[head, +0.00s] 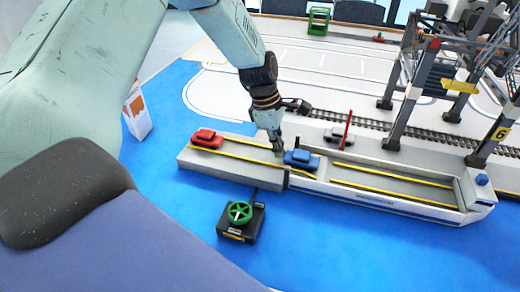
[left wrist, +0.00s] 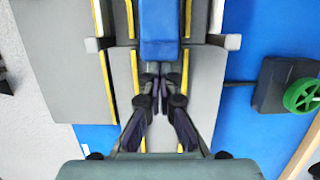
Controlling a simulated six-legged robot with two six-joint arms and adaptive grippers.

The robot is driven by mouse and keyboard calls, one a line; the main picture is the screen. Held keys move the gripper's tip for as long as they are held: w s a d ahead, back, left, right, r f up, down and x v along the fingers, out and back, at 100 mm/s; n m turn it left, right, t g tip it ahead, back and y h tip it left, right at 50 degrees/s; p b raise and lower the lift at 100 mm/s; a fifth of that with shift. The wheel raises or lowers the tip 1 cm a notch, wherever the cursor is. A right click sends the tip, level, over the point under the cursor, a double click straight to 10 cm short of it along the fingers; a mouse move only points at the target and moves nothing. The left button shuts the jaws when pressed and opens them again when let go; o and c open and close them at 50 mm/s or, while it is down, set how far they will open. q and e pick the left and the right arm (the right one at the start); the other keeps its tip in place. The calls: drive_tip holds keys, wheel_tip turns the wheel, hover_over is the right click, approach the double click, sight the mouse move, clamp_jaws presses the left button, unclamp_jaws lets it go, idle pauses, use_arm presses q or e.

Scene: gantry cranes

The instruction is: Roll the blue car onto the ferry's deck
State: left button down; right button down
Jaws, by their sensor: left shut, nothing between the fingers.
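The blue car (head: 302,160) stands at the seam between the grey quay (head: 232,180) and the ferry (head: 400,205), between yellow lane lines. In the left wrist view the blue car (left wrist: 159,28) lies mostly past the seam, on the ferry side, with its rear end close to it. My left gripper (head: 278,150) is shut and empty, low behind the car. In the left wrist view its fingertips (left wrist: 160,72) are at the car's rear; I cannot tell whether they touch. The ferry's deck (head: 385,185) ahead is bare. My right gripper is not in view.
A red car (head: 207,139) stands on the quay behind my gripper. A black box with a green handwheel (head: 240,212) sits in front. Crane legs (head: 402,115) rise behind.

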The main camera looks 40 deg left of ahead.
sight(306, 155)
use_arm(q)
drive_tip(key=shift+w+d, duration=0.35)
drive_tip(key=shift+d, duration=0.8)
drive_tip(key=shift+w+d, duration=0.4)
drive_tip(key=shift+d, duration=0.7)
drive_tip(key=shift+w+d, duration=0.35)
drive_tip(key=shift+d, duration=0.8)
drive_tip(key=shift+w+d+p, duration=0.3)
drive_tip(key=shift+w+d, duration=0.45)
drive_tip(key=shift+d, duration=1.55)
drive_tip(key=shift+w+d+p, duration=0.35)
drive_tip(key=shift+w+d, duration=0.35)
drive_tip(key=shift+d, duration=1.65)
drive_tip(key=shift+w+d+p, duration=0.3)
drive_tip(key=shift+w+d, duration=0.45)
drive_tip(key=shift+d, duration=1.55)
drive_tip(key=shift+a+r, duration=0.1)
drive_tip(key=shift+s+a+r+p, duration=0.2)
drive_tip(key=shift+a+p, duration=0.3)
drive_tip(key=shift+p, duration=0.25)
drive_tip(key=d+p+v, duration=0.2)
drive_tip(key=p+v, duration=0.7)
drive_tip(key=shift+w+r, duration=0.25)
drive_tip(key=shift+r, duration=0.4)
drive_tip(key=shift+w+f, duration=0.1)
drive_tip(key=shift+f, duration=0.05)
